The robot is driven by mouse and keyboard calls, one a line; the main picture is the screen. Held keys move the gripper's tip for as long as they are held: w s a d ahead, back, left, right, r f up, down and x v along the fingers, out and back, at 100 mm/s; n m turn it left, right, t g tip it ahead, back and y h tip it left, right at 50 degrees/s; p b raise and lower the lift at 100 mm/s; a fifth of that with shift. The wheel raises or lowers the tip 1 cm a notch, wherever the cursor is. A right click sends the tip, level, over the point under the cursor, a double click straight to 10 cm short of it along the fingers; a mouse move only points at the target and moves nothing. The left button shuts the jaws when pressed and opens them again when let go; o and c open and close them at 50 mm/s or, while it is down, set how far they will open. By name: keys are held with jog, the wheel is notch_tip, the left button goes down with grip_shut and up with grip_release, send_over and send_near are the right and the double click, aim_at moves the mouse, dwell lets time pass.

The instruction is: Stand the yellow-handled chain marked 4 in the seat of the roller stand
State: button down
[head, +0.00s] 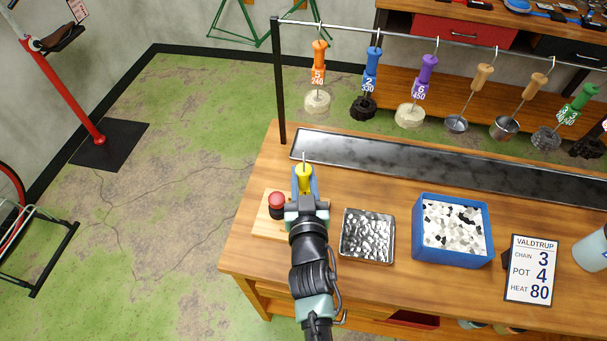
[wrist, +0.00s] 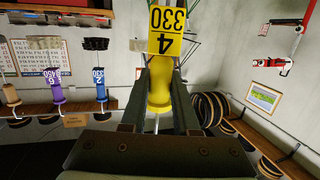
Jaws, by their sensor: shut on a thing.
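The yellow handle (head: 303,178) of the chain is between the fingers of my gripper (head: 304,190), over the left end of the bench. The gripper is shut on it. In the wrist view the yellow handle (wrist: 158,90) sits between the fingers (wrist: 158,78), and its tag reads 4 and 330, upside down in the picture. A thin metal hook end rises above the handle in the head view. The chain itself is hidden. A wooden base (head: 268,229) with a red button (head: 277,199) lies just left of my gripper. I cannot make out the roller stand's seat; my gripper and arm cover that area.
A rail (head: 400,36) behind the bench carries several hanging handled tools. A long dark metal tray (head: 430,163) runs along the back. A silver foil-like tray (head: 367,236), a blue bin of pellets (head: 452,261) and a sign card (head: 531,269) stand to the right.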

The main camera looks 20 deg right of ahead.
jog(key=shift+f+b, duration=1.2)
jog(key=c, duration=0.6)
grip_release()
jog(key=shift+f, duration=0.15)
jog(key=shift+s, duration=0.15)
jog(key=shift+r+b+v, duration=0.2)
jog(key=shift+b+v, duration=1.5)
jog(key=shift+v, duration=4.7)
